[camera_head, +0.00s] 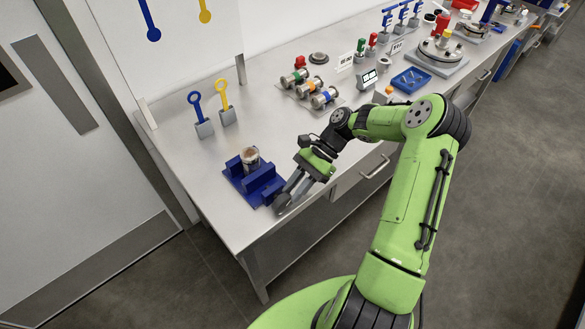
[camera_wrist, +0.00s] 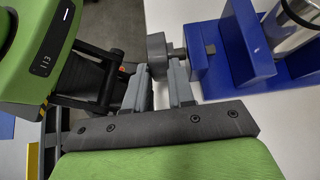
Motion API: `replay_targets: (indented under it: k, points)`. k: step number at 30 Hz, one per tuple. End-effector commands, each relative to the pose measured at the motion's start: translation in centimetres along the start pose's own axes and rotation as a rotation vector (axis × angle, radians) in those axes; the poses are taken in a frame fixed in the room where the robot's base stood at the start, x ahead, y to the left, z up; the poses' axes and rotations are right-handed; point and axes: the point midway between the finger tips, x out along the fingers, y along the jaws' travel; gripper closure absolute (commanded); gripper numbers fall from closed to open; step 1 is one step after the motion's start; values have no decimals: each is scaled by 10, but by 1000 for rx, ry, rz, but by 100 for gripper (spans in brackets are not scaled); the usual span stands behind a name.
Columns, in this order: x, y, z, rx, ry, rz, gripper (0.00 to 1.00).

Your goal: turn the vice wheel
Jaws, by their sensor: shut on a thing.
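The blue vice (camera_head: 262,190) sits at the near left corner of the bench. A metal cylinder (camera_head: 250,157) stands upright in it. In the wrist view, the vice (camera_wrist: 245,45) is at upper right, with its grey wheel (camera_wrist: 156,48) on a short shaft on its left side. My gripper (camera_head: 285,198) reaches to the vice's front right side. In the wrist view, its two grey fingers (camera_wrist: 162,82) are shut on the wheel, near its lower edge. In the head view, the fingers mostly hide the wheel.
Blue and yellow wrenches (camera_head: 221,103) stand in grey holders behind the vice. Several metal spools (camera_head: 309,90) and a blue tray (camera_head: 411,80) are farther right on the bench. The bench's front edge runs just below my gripper. Bare bench top lies between the vice and the spools.

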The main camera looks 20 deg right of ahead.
Motion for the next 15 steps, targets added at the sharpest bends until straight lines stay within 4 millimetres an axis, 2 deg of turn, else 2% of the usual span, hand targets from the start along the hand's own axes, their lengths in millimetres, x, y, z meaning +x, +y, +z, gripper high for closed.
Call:
replay_targets:
  k: [1, 6, 15]
  points:
    - [-5, 0, 4, 4, -47, -1, 100]
    - [-2, -1, -6, 2, -181, -4, 100]
    - [2, -1, -16, -1, -339, -3, 100]
